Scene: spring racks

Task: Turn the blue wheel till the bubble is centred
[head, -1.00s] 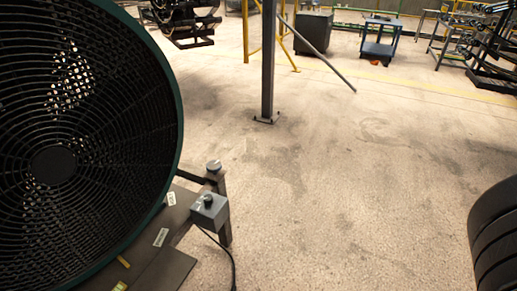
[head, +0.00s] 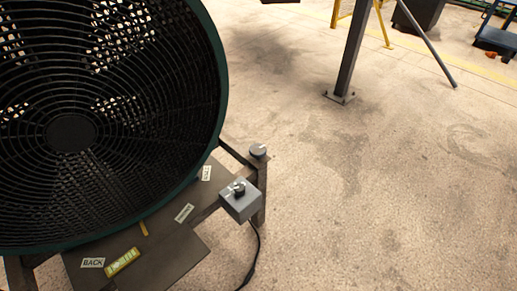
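A small yellow-green spirit level (head: 122,262) lies on the dark base plate (head: 190,255) under a large round fan. Its bubble is too small to read. A white label reading BACK (head: 93,263) is beside it on the left. No blue wheel shows clearly in the head view. My gripper is not in view.
The fan's dark grille (head: 70,132) with a green rim fills the left. A grey box with a black knob (head: 240,200) and a round grey knob (head: 258,150) stand at the frame's right corner. A cable hangs below.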

